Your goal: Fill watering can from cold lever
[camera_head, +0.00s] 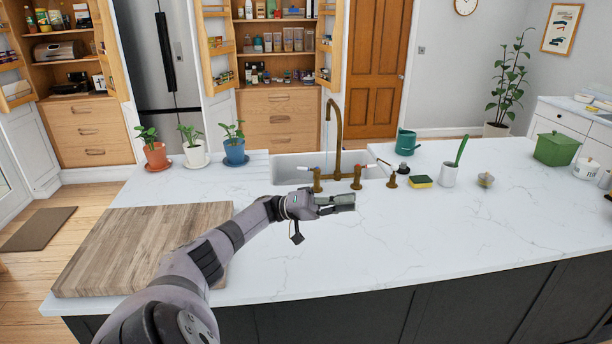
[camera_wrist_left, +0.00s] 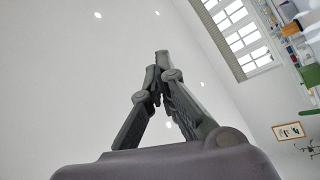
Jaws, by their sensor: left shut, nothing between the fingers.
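A green watering can (camera_head: 406,142) stands on the counter behind and right of the sink (camera_head: 285,172). A brass faucet (camera_head: 338,140) arches over the sink. Its left lever (camera_head: 306,168) and right lever (camera_head: 369,167) have pale handles pointing left; I cannot tell which is cold or whether water runs. My left gripper (camera_head: 350,201) is just in front of the faucet base, above the counter, apart from the can. The left wrist view shows its fingertips (camera_wrist_left: 161,58) together and empty, against the ceiling. My right gripper is not in view.
A wooden board (camera_head: 135,245) lies at the left of the counter (camera_head: 430,235). Three potted plants stand behind it. A yellow sponge (camera_head: 421,181) and a white cup with a green brush (camera_head: 449,174) stand right of the faucet. The front right counter is clear.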

